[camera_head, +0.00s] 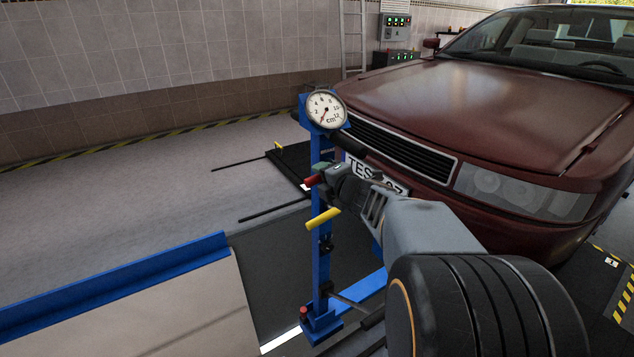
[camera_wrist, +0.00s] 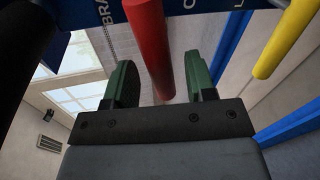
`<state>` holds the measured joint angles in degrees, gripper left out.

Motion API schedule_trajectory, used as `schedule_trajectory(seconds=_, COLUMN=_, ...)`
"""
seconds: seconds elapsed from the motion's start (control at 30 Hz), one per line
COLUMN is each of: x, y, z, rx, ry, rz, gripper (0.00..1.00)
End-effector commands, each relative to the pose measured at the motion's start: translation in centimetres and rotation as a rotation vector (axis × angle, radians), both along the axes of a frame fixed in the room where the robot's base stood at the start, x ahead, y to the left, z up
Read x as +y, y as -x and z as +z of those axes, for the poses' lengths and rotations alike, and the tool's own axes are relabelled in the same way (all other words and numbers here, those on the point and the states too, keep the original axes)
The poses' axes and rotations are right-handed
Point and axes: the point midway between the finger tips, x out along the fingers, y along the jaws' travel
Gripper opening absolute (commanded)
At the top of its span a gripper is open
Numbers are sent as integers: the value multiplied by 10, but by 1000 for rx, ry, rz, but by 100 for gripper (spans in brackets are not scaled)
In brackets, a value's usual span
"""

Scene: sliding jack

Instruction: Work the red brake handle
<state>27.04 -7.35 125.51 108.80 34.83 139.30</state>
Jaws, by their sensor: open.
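The red brake handle (camera_head: 312,181) sticks out from the blue jack post (camera_head: 320,255) in the head view, with its tip showing beside my gripper (camera_head: 322,171). In the wrist view the red handle (camera_wrist: 152,45) runs between the two green fingers of my gripper (camera_wrist: 159,65). The fingers stand apart on either side of it, with a gap visible on the right. The jaws are open, and the handle is not clamped. The handle's lower end passes close to the dark palm plate; whether it touches cannot be told.
A yellow handle (camera_head: 323,217) sits below the red one on the post; it also shows at right in the wrist view (camera_wrist: 283,40). A round gauge (camera_head: 326,109) tops the post. A dark red car (camera_head: 480,125) stands close behind. Blue rails edge the pit.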

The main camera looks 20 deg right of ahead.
Motion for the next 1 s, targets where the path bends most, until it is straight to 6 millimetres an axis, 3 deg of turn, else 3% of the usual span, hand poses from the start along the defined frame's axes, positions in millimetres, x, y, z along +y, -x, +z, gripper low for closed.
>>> schedule_trajectory(seconds=0.3, x=3, y=-29, z=-8, rx=1, ry=1, rz=-1, gripper=50)
schedule_trajectory(seconds=0.67, x=3, y=-32, z=-7, rx=0, ry=2, rz=-2, gripper=50)
schedule_trajectory(seconds=1.0, x=3, y=-32, z=-7, rx=0, ry=2, rz=-2, gripper=20)
